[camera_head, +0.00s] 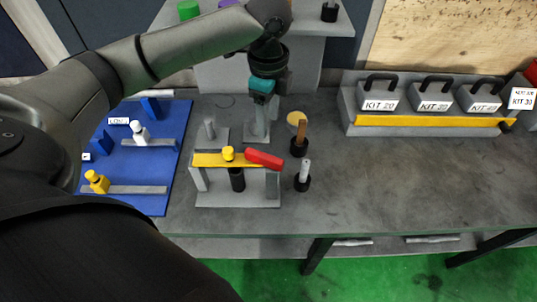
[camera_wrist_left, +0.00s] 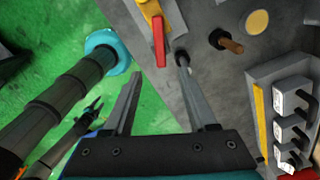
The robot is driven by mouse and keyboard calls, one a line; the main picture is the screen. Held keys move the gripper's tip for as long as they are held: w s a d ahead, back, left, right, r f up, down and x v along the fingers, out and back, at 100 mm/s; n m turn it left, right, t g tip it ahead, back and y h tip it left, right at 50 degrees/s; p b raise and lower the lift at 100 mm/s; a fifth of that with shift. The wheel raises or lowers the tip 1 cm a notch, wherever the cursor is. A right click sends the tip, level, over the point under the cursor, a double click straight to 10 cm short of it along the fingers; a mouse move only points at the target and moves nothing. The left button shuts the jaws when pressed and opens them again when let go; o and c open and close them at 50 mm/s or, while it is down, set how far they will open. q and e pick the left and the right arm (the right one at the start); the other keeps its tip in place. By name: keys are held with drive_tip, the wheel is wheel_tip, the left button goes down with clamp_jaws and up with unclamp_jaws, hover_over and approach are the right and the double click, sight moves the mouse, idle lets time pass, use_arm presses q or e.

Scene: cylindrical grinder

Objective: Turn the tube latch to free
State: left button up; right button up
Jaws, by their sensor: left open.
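The red latch lever (camera_head: 264,159) sits at the right end of the yellow bar (camera_head: 205,160) on a grey stand, slanting slightly down to the right. A black tube (camera_head: 237,180) stands under the bar, and a yellow knob (camera_head: 228,153) is on top. My left gripper (camera_head: 262,92) is above and behind the stand, apart from the lever; its fingers are hard to make out there. In the left wrist view its open, empty fingers (camera_wrist_left: 160,70) point toward the red lever (camera_wrist_left: 159,42). A dark pronged shape (camera_wrist_left: 92,112) there may be my right gripper; its opening is unclear.
Two small black holders with upright pieces (camera_head: 299,145) (camera_head: 303,178) stand right of the stand. A blue board (camera_head: 150,205) with fixtures lies left. Grey kit boxes (camera_head: 378,95) sit in a rack at the back right. The grey table (camera_head: 400,180) is clear at right.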

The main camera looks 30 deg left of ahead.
sight(269, 157)
use_arm(q)
wheel_tip(269, 157, down, 14)
drive_tip(key=shift+f+b, duration=0.15)
drive_tip(key=shift+b, duration=0.15)
drive_tip(key=shift+c, duration=0.4)
clamp_jaws()
idle(1.0)
